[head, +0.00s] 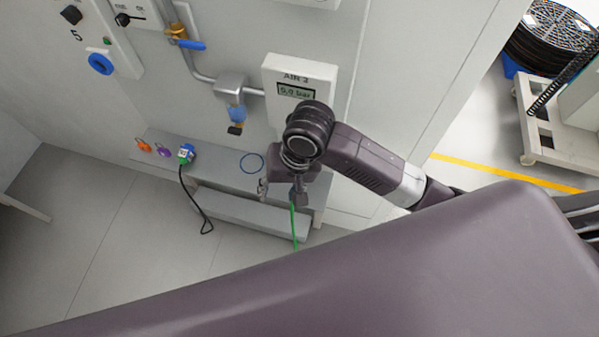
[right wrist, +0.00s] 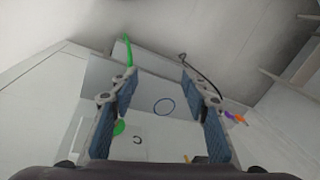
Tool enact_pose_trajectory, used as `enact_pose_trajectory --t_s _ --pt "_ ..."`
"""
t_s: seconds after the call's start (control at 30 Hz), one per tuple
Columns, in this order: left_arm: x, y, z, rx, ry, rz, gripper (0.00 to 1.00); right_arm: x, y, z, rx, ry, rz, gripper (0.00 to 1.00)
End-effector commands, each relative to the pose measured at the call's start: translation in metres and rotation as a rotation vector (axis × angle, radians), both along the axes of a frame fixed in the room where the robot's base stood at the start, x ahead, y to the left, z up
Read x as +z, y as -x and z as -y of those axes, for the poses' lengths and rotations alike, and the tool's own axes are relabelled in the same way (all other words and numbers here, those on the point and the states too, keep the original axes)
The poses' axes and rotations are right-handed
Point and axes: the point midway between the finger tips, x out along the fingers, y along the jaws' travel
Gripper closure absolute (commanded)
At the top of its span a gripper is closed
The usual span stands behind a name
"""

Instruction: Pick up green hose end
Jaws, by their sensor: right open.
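The green hose (head: 294,225) hangs over the front edge of the grey shelf (head: 240,181) in the head view. Its upper part goes behind my right gripper (head: 281,190), so its end is hidden there. In the right wrist view the green hose (right wrist: 127,51) runs to the left finger, and a green patch (right wrist: 119,128) shows beside that finger lower down. My right gripper (right wrist: 160,85) is open over the shelf, with nothing visibly held between its fingers. The green hose is by one finger; I cannot tell whether they touch. My left gripper is not in view.
On the shelf are an orange item (head: 142,144), a purple item (head: 164,151), a blue-green connector (head: 186,153) with a black cable, and a blue ring (head: 252,163). A panel marked AIR 2 (head: 316,72) and a pipe with a blue fitting are on the wall behind.

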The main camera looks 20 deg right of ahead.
Motion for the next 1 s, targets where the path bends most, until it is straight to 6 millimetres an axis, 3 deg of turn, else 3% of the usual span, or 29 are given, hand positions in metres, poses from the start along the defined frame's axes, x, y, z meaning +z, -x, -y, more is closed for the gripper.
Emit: enact_pose_trajectory --t_s 0.2,0.47,0.77,1.0 --pt "0.000 0.001 0.000 0.000 0.000 -0.001 1.00 0.012 -0.032 0.035 -0.221 0.126 -0.096 0.57" --pt "0.000 -0.001 0.000 0.000 0.000 0.002 1.00 0.021 -0.047 0.062 -0.389 0.204 -0.144 0.57" --pt "0.002 -0.004 0.001 0.000 0.001 0.006 1.00 -0.008 -0.048 0.064 -0.399 0.209 -0.149 0.57" --pt "0.007 -0.005 0.001 0.000 0.001 0.007 1.00 -0.042 -0.054 0.064 -0.398 0.208 -0.149 0.57"
